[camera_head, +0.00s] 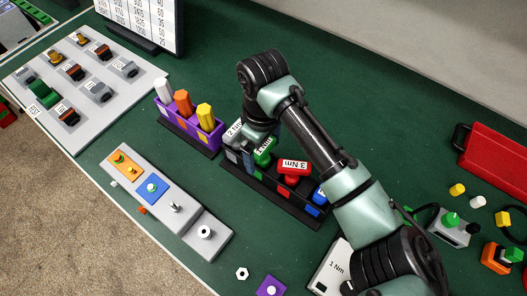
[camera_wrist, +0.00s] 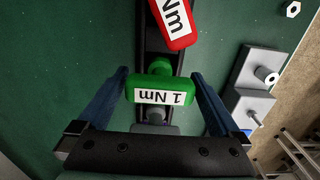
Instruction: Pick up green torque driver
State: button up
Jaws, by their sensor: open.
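The green torque driver (camera_head: 264,150) stands in a black rack (camera_head: 277,195) on the green table, with a T-shaped handle. In the wrist view the green driver (camera_wrist: 160,88) shows its white "1 Nm" label, between the two blue fingers of my gripper (camera_wrist: 164,92). The fingers are open, one on each side of the handle, with gaps visible. In the head view my arm comes from the lower right, and my gripper (camera_head: 247,150) is over the rack's left end, partly hidden.
A red "3 Nm" driver (camera_head: 292,169) stands just right of the green one, and a blue driver (camera_head: 319,195) beyond it. A purple holder (camera_head: 190,130) with colored hex pieces stands left. A grey fixture strip (camera_head: 190,218) lies in front. The table behind the rack is clear.

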jog(key=shift+f, duration=1.6)
jog(key=shift+c, duration=0.3)
jog(key=shift+r, duration=0.1)
jog(key=c, duration=1)
notch_tip(320, 180, up, 10)
jog(key=shift+b, duration=0.35)
jog(key=o, duration=0.7)
jog(key=c, duration=0.7)
